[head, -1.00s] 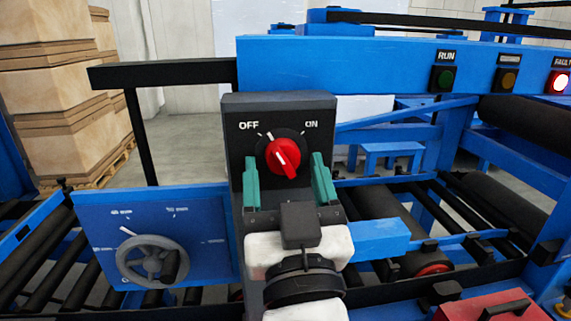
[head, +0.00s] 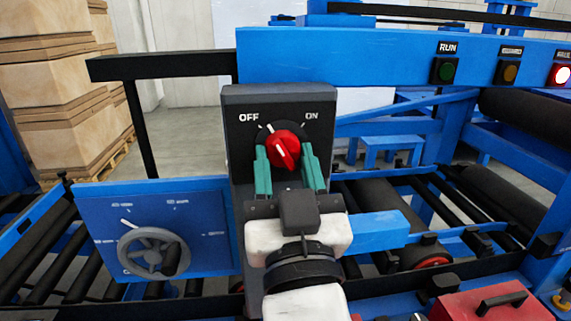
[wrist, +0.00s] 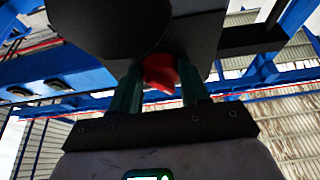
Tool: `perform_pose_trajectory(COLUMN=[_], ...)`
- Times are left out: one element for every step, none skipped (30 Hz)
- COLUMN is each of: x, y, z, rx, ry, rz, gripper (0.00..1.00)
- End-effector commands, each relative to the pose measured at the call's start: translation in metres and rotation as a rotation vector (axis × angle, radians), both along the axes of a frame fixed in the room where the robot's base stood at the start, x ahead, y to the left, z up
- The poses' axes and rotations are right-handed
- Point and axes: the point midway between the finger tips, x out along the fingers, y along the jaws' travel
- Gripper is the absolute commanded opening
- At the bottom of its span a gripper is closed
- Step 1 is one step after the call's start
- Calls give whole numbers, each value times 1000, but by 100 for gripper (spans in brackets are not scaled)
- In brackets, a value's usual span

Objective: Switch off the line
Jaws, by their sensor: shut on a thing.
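The red rotary switch (head: 283,150) sits on a dark panel (head: 240,110) marked OFF at upper left and ON at upper right. Its white pointer line slants from upper left to lower right. My gripper (head: 289,166), with green fingers, is shut on the knob from below, one finger on each side. In the wrist view the red switch (wrist: 160,72) shows between the fingers (wrist: 160,85).
A blue plate with a grey handwheel (head: 153,252) is at lower left. The RUN lamp (head: 445,70) looks dark green, the amber lamp (head: 509,73) dim, the red lamp (head: 560,75) lit. A red toolbox (head: 480,306) is at lower right. Stacked boxes (head: 60,90) stand behind left.

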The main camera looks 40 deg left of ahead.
Motion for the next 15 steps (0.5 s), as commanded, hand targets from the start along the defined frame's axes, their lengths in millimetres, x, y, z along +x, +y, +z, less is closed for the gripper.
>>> perform_pose_trajectory(x=[0, 1, 1, 1, 2, 2, 3, 3, 3, 3, 3, 3, 3, 3, 3], y=[0, -1, -1, -1, -2, -2, -2, -3, -3, -3, -3, -3, -3, -3, -3], z=[1, 1, 2, 2, 3, 3, 3, 3, 3, 3, 3, 2, 2, 2, 1], rx=[-3, -9, -20, -30, -42, -61, -75, -90, -108, -121, -133, -148, -157, -166, -175], ry=[-4, -9, -22, -34, -47, -67, -84, -102, -124, -139, -154, -172, -184, -194, -205], rz=[0, -1, -1, -1, -2, -2, -2, -3, -3, -3, -3, -2, -3, -2, -1], gripper=[15, 15, 15, 15, 15, 15, 15, 15, 15, 15, 15, 15, 15, 15, 15])
